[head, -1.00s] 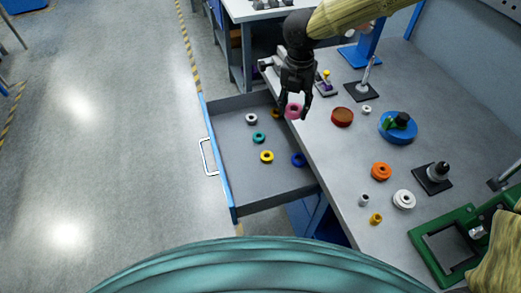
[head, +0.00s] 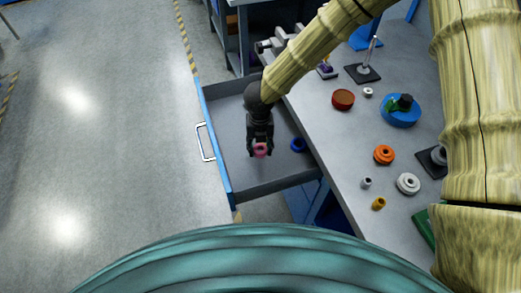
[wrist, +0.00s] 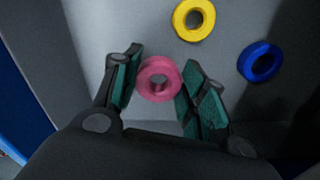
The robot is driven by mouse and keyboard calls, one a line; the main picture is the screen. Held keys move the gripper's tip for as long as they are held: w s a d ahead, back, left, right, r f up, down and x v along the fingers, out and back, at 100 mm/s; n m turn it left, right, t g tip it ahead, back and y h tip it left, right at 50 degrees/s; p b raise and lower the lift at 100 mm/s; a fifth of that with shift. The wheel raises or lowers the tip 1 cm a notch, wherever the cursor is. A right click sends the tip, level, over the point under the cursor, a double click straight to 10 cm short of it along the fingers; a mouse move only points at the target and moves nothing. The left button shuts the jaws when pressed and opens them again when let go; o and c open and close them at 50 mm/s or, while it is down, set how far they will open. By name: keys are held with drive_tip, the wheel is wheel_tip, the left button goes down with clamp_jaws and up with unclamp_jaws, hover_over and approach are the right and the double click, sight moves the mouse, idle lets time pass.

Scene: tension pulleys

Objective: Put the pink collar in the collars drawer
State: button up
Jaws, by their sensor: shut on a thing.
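The pink collar (head: 260,150) is a ring held between the fingertips of my gripper (head: 260,148). A blue collar (head: 298,145) lies on the drawer floor to the right. In the wrist view a yellow collar (wrist: 194,19) and the blue collar (wrist: 260,62) lie beyond the pink one. I cannot tell the exact height above the floor.
The workbench (head: 335,140) is to the right of the drawer. On it are a brown disc (head: 343,99), a blue round base (head: 400,112), an orange pulley (head: 384,154) and a white pulley (head: 408,183). The drawer's near part looks bare.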

sight(260, 154)
drive_tip(key=shift+f+p, duration=0.35)
drive_tip(key=shift+f, duration=1.9)
drive_tip(key=shift+f, duration=0.15)
drive_tip(key=o, duration=1.1)
drive_tip(key=shift+c, duration=0.2)
wheel_tip(260, 154, up, 12)
drive_tip(key=b, duration=0.1)
drive_tip(key=shift+r, duration=0.2)
